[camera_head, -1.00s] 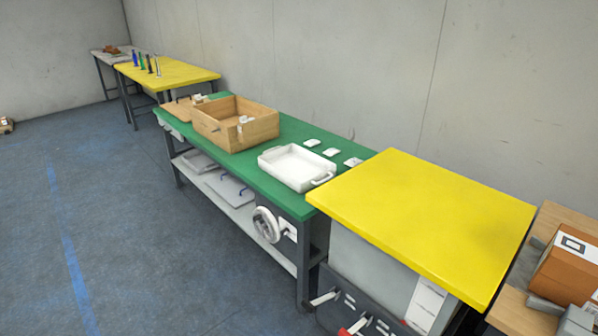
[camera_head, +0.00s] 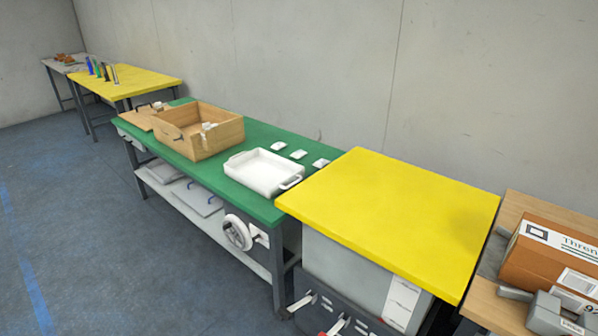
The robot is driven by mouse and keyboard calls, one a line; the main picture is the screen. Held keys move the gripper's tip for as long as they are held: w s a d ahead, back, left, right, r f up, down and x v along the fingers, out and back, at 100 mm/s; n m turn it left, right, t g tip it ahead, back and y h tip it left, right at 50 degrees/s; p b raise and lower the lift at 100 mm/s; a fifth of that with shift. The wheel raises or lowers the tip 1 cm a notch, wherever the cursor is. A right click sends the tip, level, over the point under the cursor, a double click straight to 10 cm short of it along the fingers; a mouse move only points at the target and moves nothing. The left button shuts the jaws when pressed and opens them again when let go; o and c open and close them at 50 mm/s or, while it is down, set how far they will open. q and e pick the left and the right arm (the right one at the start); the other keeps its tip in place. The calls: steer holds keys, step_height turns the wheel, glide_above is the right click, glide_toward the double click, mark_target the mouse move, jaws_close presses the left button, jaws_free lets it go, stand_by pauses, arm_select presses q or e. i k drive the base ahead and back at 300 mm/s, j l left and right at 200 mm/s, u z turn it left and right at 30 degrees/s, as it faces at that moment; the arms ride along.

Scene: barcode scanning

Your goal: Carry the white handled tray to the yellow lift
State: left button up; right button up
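The white handled tray (camera_head: 263,188) lies on the green-topped bench (camera_head: 240,199), close to the end nearest the yellow lift. It looks empty and has a loop handle at its right end. The yellow lift (camera_head: 392,210) stands to the right of the bench, with a flat bare yellow top over a grey body (camera_head: 345,272). Its top sits close to the bench's right end. Neither of my grippers shows in this view, so I see nothing touching the tray.
A wooden box (camera_head: 222,137) stands on the bench behind the tray, with small white pieces (camera_head: 299,154) near the wall side. A handwheel (camera_head: 237,232) sticks out at the bench front. A cardboard box (camera_head: 548,258) is at right. Open blue floor (camera_head: 110,240) lies left.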

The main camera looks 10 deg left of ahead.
mark_target(376, 207)
steer(key=i+j+z, duration=0.4)
steer(key=j, duration=0.2)
steer(key=j+z, duration=0.2)
steer(key=i+j+z, duration=0.2)
steer(key=j, duration=0.3)
